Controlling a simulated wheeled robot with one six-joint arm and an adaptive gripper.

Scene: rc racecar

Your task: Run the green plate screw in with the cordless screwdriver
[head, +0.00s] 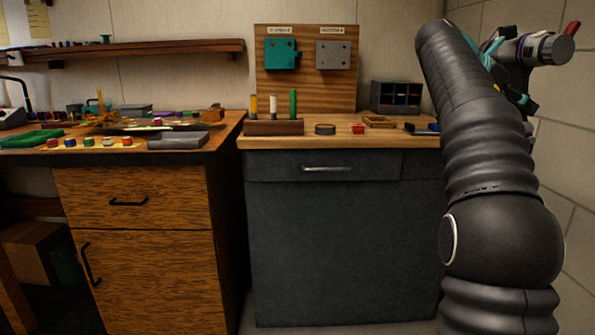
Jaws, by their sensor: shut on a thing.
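My gripper (520,86) is raised at the upper right, mostly hidden behind my arm. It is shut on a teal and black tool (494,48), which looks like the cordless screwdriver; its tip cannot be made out. The racecar seems to be the low, flat, dark thing with orange parts (150,126) on the left workbench, far from my gripper. A row of small coloured pieces (89,142), red, green and others, lies in front of it. I cannot tell which thing is the green plate screw.
The left wooden workbench (130,203) is crowded, with a grey tray (178,141) at its front. The right cabinet (330,230) bears a wooden block (273,128) with upright coloured sticks, a dark ring (325,129) and a dark bin (396,97). A board (305,95) stands behind.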

